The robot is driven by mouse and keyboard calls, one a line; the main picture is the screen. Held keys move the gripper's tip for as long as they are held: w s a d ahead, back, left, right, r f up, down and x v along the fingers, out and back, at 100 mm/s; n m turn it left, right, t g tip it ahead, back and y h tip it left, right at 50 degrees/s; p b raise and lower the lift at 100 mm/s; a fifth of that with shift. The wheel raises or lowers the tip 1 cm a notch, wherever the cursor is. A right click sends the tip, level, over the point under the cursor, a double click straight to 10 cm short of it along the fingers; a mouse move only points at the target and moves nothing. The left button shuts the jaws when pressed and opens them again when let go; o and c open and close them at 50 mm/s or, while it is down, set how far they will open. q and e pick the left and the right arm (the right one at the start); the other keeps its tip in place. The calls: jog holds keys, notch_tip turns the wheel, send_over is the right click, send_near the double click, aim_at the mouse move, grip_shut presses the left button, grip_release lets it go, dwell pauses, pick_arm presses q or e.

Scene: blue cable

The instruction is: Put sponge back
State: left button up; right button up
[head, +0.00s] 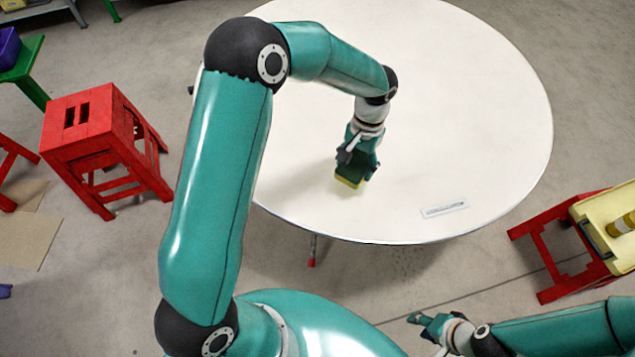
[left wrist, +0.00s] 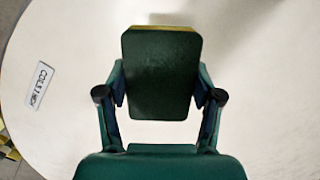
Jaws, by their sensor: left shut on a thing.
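The sponge (head: 348,181) has a dark green face and a yellow layer. In the head view it is under my left gripper (head: 357,165), over the near part of the round white table (head: 475,100). In the left wrist view the sponge (left wrist: 160,75) is upright between both fingers of my left gripper (left wrist: 160,92), which is shut on it. Its dark green face is towards the camera and a yellow edge shows at the top. I cannot tell whether it touches the table. My right gripper (head: 425,322) is low in the head view, off the table, with nothing visible in it.
A white label with dark print (head: 444,209) lies on the table, right of the sponge. It also shows in the left wrist view (left wrist: 41,86). A red stool (head: 95,130) stands left. A yellow tray (head: 585,212) holding a yellow item is at the right. Most of the tabletop is clear.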

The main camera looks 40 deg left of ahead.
pick_arm(q)
jog(key=a+r+m+b, duration=0.2)
jog(key=r, duration=0.1)
jog(key=a+r+m, duration=0.1)
jog(key=r, duration=0.1)
jog(key=shift+s+b, duration=0.35)
jog(key=shift+b, duration=0.05)
jog(key=s+a+r+m+y+b, duration=0.1)
jog(key=s+a+r+m+b, duration=0.3)
jog(key=r, duration=0.4)
jog(key=m, duration=0.1)
send_near(315, 186)
jog(key=f, duration=0.4)
jog(key=s+f, duration=0.1)
jog(key=f, duration=0.2)
jog(key=shift+s+a, duration=0.1)
jog(key=shift+a, duration=0.25)
jog(key=shift+f+b, duration=0.1)
jog(key=shift+b, duration=0.3)
jog(key=o, duration=1.1)
